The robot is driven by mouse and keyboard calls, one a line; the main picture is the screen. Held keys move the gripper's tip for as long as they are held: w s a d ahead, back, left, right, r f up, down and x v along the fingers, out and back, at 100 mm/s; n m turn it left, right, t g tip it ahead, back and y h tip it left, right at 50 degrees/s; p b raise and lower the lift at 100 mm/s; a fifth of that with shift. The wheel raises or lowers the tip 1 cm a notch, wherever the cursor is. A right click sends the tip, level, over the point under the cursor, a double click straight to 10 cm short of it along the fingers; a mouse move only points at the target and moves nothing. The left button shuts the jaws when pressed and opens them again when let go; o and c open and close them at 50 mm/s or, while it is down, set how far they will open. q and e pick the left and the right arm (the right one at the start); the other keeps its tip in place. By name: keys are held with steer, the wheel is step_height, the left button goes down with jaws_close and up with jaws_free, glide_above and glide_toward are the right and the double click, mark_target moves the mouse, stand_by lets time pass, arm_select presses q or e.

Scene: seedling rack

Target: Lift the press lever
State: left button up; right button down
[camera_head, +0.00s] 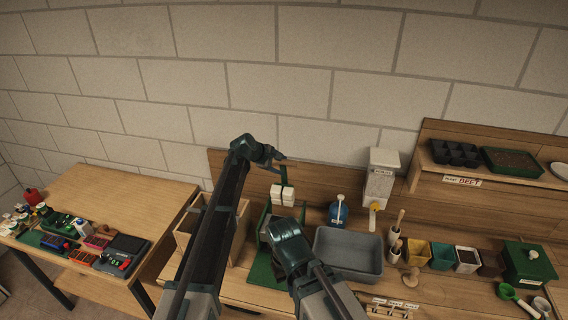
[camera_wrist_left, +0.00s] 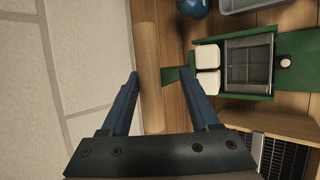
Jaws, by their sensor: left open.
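The press is a green frame (camera_head: 264,216) on the bench, partly hidden behind my right arm. Two white blocks (camera_head: 282,194) sit at its top, with a green upright bar, seemingly the lever, rising from them. In the left wrist view the press frame (camera_wrist_left: 232,96) surrounds a grey gridded plate (camera_wrist_left: 249,62), beside the white blocks (camera_wrist_left: 207,69). A green bar (camera_wrist_left: 172,75) reaches from the blocks toward my left gripper's right finger; I cannot tell if they touch. My left gripper (camera_head: 281,158) is open and empty above the press; its fingers also show in the wrist view (camera_wrist_left: 159,77).
A grey tub (camera_head: 348,254), blue bottle (camera_head: 338,212) and white dispenser (camera_head: 381,178) stand right of the press. A wooden box (camera_head: 242,219) is left of it. The wooden backboard (camera_head: 330,190) is close behind. A side table (camera_head: 110,197) holds trays and a scale.

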arm_select(q)
steer(key=p+v, duration=0.1)
steer(key=v, duration=0.2)
steer(key=shift+a+r+p, duration=0.1)
steer(key=shift+r+p, duration=0.1)
steer(key=shift+p, duration=0.1)
steer(key=shift+s+a+r, duration=0.2)
steer(key=shift+a+r, duration=0.05)
steer(key=shift+a, duration=0.1)
arm_select(e)
step_height(320, 180, up, 3)
steer(key=shift+f, duration=0.1)
arm_select(q)
steer(key=shift+f, duration=0.15)
